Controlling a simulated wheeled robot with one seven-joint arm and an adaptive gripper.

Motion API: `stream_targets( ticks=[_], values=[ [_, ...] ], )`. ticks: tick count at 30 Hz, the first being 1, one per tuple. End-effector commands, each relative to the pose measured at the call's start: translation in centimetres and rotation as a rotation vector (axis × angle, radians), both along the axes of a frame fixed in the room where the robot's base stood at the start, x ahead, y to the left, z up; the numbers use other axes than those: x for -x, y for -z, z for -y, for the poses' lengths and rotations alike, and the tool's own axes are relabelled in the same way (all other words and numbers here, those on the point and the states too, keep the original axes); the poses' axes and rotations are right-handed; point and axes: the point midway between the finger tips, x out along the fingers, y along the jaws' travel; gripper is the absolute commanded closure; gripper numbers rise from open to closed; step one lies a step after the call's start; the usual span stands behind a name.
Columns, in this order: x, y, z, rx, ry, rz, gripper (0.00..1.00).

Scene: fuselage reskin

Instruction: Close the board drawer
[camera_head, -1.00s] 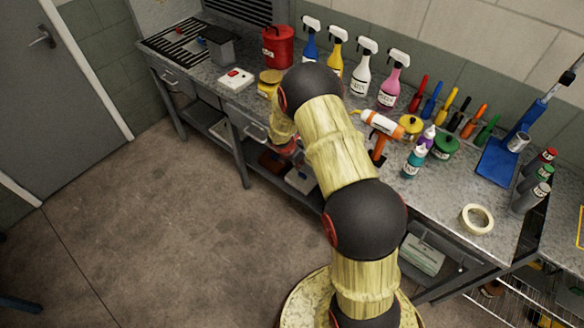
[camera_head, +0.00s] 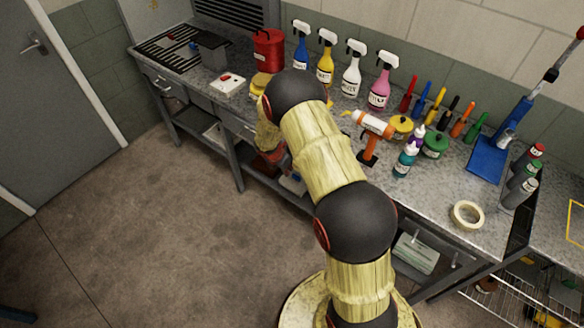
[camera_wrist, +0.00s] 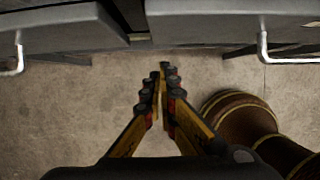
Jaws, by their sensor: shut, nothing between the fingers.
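My gripper (camera_wrist: 163,72) is shut and empty in the wrist view, its fingertips just short of the grey drawer fronts. A left drawer front (camera_wrist: 60,32) with a pale handle (camera_wrist: 18,58) and a right drawer front (camera_wrist: 225,22) with a handle (camera_wrist: 264,45) lie along the top of that view, with a dark gap between them. I cannot tell which is the board drawer. In the head view, my arm hides most of the middle of the bench front, and my gripper is not clear there. A drawer front with a handle (camera_head: 240,125) shows left of my arm.
The grey bench (camera_head: 440,205) carries spray bottles, a red canister (camera_head: 268,50), an orange tool (camera_head: 370,135) and a tape roll (camera_head: 467,214). Open floor (camera_head: 150,240) lies to the left.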

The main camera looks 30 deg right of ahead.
Motion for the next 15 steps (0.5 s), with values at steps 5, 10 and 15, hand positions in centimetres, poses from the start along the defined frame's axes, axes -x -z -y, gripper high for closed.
stream_targets(
  ticks=[5, 10, 15],
  values=[
    [0.3, -3.7, -1.7, 0.001, -0.001, 0.003, 1.0],
    [0.8, -6.7, -2.9, 0.001, 0.0, 0.001, 1.0],
    [1.1, -8.6, -3.7, 0.0, -0.001, 0.0, 1.0]
  ],
)
